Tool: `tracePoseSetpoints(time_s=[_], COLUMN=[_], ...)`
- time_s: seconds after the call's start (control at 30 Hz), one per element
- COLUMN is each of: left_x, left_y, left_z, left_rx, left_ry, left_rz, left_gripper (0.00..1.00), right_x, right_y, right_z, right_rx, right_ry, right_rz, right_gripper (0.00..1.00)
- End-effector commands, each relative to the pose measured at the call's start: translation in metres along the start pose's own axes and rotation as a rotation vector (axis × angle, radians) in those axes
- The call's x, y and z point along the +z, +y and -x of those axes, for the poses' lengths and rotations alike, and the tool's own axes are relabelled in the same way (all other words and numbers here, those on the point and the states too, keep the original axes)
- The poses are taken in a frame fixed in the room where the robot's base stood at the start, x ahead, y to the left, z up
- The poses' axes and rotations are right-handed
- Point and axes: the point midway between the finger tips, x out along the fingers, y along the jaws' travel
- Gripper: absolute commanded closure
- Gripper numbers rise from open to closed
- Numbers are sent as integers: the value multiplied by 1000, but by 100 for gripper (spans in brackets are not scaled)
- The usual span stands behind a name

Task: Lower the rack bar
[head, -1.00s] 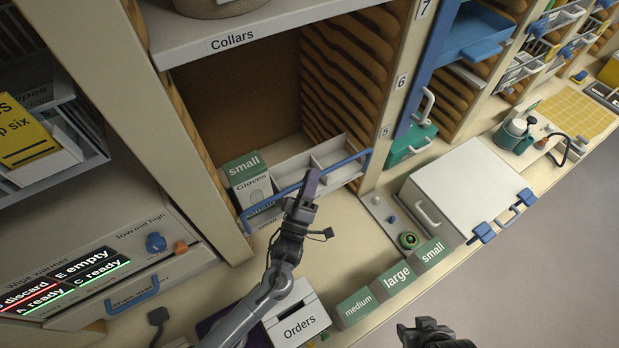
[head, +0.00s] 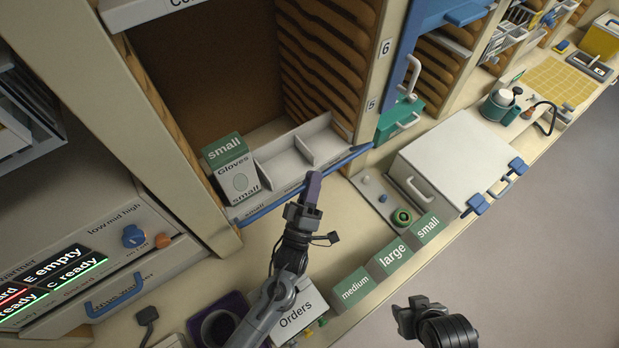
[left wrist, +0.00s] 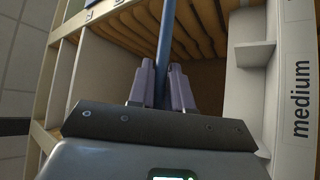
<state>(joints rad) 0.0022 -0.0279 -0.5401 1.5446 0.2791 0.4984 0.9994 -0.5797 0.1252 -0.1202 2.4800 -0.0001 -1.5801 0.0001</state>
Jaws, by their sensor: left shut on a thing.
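The blue rack bar (head: 345,159) runs slanting across the front edge of the white divided tray (head: 327,137) in the open rack bay. My left gripper (head: 313,184) is shut on the bar near its middle. In the left wrist view the bar (left wrist: 166,40) passes between the purple-grey fingers of my left gripper (left wrist: 162,88). The bar now lies along the tray's front lip; whether it touches the lip I cannot tell.
Medium, large and small green blocks (head: 390,257), an Orders box (head: 299,312) and a white lidded case (head: 461,157) crowd the counter. Some counter before the bay is bare.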

Motion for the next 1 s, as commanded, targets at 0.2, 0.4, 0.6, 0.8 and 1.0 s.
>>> tracePoseSetpoints(time_s=[0.2, 0.4, 0.6, 0.8, 1.0], left_x=[2, 2, 1, 1, 2], left_y=[0, -1, -1, 0, -3], left_z=[2, 2, 1, 1, 12], left_rx=[-2, -3, -2, -2, -2], left_ry=[-2, -2, -2, -1, -1], left_rz=[1, 1, 1, 1, 2], left_gripper=[100, 100, 61, 61, 61], right_x=[0, 0, 0, 0, 3], right_y=[-1, -2, -2, -2, -1], right_z=[0, 0, 0, -1, -8], right_rx=[-4, -7, -7, -6, -3], right_ry=[1, 1, 1, 1, 0], right_rz=[-5, -8, -8, -8, -3], right_gripper=[57, 57, 57, 57, 57])
